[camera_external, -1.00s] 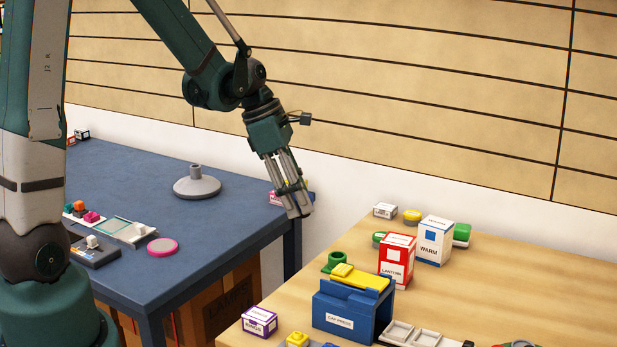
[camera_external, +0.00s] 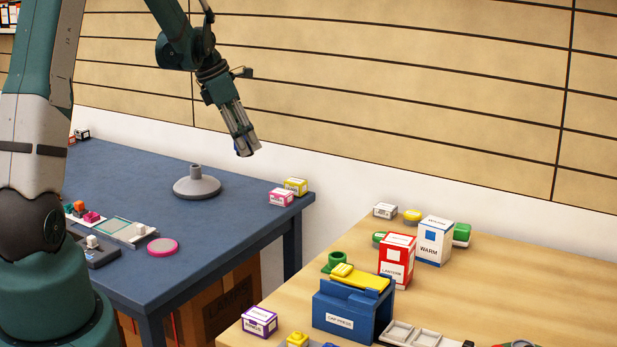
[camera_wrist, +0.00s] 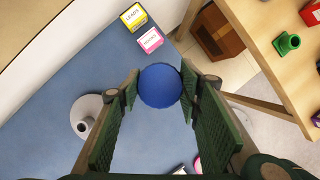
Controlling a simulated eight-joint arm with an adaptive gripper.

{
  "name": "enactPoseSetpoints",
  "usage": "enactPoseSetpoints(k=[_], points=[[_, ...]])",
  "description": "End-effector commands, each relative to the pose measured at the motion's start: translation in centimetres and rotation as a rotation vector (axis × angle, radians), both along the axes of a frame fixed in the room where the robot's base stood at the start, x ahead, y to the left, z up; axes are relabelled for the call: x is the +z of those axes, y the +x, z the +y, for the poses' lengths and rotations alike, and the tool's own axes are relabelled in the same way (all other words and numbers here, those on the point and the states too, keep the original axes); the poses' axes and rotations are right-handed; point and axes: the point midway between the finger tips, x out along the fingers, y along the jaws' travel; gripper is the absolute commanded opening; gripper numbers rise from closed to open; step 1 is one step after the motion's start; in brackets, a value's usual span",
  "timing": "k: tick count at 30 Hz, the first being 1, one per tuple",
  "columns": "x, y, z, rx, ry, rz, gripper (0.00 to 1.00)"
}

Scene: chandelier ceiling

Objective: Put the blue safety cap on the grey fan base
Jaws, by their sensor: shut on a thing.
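My gripper (camera_external: 246,147) is above the far right part of the blue table, higher than the grey fan base and to its right. In the wrist view the blue safety cap (camera_wrist: 160,86), a round disc, sits between the two green finger pads, and my gripper is shut on it. In the external view only a small bit of blue shows at the fingertips. The grey fan base (camera_external: 197,184), a round foot with a short upright post, stands on the blue table. It also shows at the left in the wrist view (camera_wrist: 86,115), partly hidden by a finger.
A pink box (camera_external: 280,197) and a yellow box (camera_external: 296,186) stand at the blue table's (camera_external: 235,222) right corner. A pink-rimmed disc (camera_external: 162,246) lies nearer the front. The wooden table (camera_external: 480,285) holds a blue press (camera_external: 345,312) and several boxes. The blue table is clear around the base.

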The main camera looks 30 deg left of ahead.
Motion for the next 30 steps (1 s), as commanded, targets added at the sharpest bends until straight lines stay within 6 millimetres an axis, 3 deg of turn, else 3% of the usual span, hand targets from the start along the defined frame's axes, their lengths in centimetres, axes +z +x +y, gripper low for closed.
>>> enactPoseSetpoints(k=[1, 9, 16, 22, 30], points=[[0.4, 0.5, 1.9, 0.026, 0.000, 0.000, 0.25], [1.1, 2.5, 11.2, 0.156, -0.001, -0.002, 0.25], [1.4, 3.1, 18.1, 0.248, -0.001, -0.003, 0.25], [1.5, 3.2, 21.3, 0.290, -0.002, -0.002, 0.25], [1.5, 3.2, 22.0, 0.299, -0.002, -0.004, 0.25]])
